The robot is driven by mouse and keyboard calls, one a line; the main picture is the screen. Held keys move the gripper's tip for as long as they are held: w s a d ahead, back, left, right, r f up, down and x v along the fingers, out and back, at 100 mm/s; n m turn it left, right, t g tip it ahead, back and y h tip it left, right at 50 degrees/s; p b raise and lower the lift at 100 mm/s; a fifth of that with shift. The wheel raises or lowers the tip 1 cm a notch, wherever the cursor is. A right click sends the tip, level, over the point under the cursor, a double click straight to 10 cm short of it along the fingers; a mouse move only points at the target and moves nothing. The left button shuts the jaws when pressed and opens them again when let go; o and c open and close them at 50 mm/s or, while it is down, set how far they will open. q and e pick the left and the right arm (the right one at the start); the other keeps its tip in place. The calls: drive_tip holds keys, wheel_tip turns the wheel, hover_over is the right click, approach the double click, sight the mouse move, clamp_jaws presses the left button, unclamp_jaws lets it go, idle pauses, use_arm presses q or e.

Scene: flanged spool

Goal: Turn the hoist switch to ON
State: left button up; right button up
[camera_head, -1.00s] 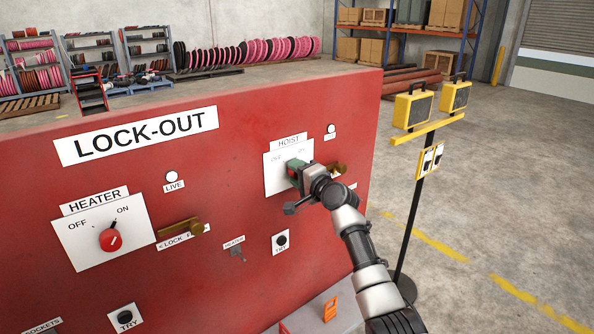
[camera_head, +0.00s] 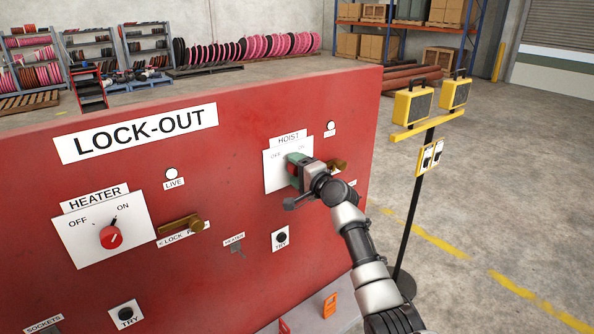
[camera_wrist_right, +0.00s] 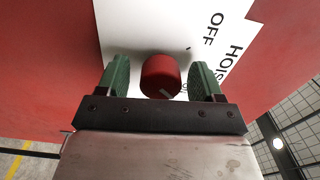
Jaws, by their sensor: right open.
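The hoist switch is a red round knob (camera_wrist_right: 160,76) on a white plate (camera_head: 275,182) marked HOIST, OFF and ON, on the red lock-out panel (camera_head: 230,130). My right gripper (camera_wrist_right: 163,78) is open, with its green fingers on either side of the knob. A gap shows between the knob and each finger in the wrist view. A pale mark shows on the knob's face, but I cannot tell which label it points at. In the head view my right gripper (camera_head: 294,168) hides most of the knob. My left gripper is not in view.
A brass lock-off piece (camera_head: 337,165) sits close right of my right gripper. The heater's red knob (camera_head: 110,237) and its brass piece (camera_head: 182,225) are further left. A yellow lamp stand (camera_head: 428,130) stands on the floor to the right of the panel.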

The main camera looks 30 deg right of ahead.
drive_tip(key=s+b, duration=0.3)
drive_tip(key=s, duration=0.7)
drive_tip(key=shift+s+d, duration=0.4)
drive_tip(key=shift+d, duration=0.05)
